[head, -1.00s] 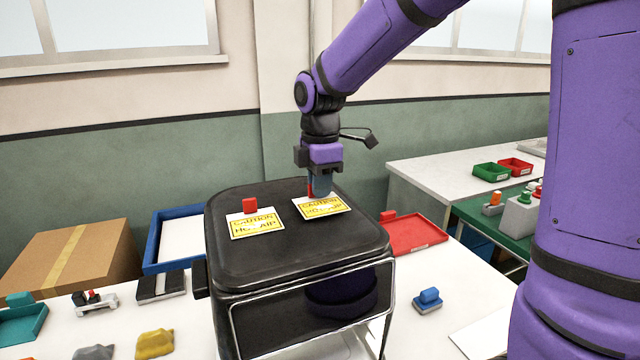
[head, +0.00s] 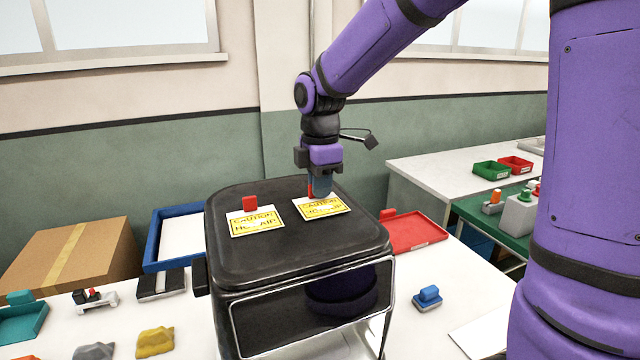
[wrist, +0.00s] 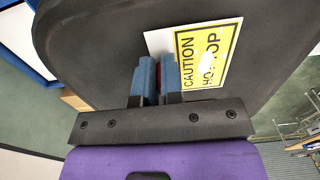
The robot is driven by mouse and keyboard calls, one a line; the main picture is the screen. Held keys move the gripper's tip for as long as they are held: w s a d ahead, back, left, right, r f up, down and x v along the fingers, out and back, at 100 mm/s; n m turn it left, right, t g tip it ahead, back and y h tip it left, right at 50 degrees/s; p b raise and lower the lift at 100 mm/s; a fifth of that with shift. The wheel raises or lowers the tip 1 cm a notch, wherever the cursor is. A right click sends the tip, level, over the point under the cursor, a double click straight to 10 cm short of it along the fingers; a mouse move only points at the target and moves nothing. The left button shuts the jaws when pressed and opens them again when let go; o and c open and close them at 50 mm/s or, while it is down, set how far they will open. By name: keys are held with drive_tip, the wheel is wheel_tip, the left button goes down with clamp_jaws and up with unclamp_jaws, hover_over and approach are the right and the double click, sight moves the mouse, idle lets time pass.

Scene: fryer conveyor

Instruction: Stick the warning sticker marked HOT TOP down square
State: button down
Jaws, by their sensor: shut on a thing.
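The HOT TOP warning sticker (head: 322,210) is yellow on a white backing with a red tab. It is at the right back of the black fryer's top (head: 300,245), at a slight angle to the fryer's edges. I cannot tell whether it touches the surface. In the wrist view the sticker (wrist: 212,62) reads CAUTION and HOT TOP, with a pale glare over some letters. My gripper (head: 319,188) is above its back edge, with its blue fingers (wrist: 158,82) shut on the red tab. The fingers hide most of the tab.
A second caution sticker (head: 257,224) with a red tab (head: 250,203) is left of mine on the fryer. A blue tray (head: 152,262) and a cardboard box (head: 75,255) stand left. A red tray (head: 425,232) and a blue-handled block (head: 428,298) are right.

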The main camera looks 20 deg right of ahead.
drive_tip(key=c, duration=0.6)
unclamp_jaws()
drive_tip(key=shift+f, duration=0.1)
drive_tip(key=shift+r, duration=3.5)
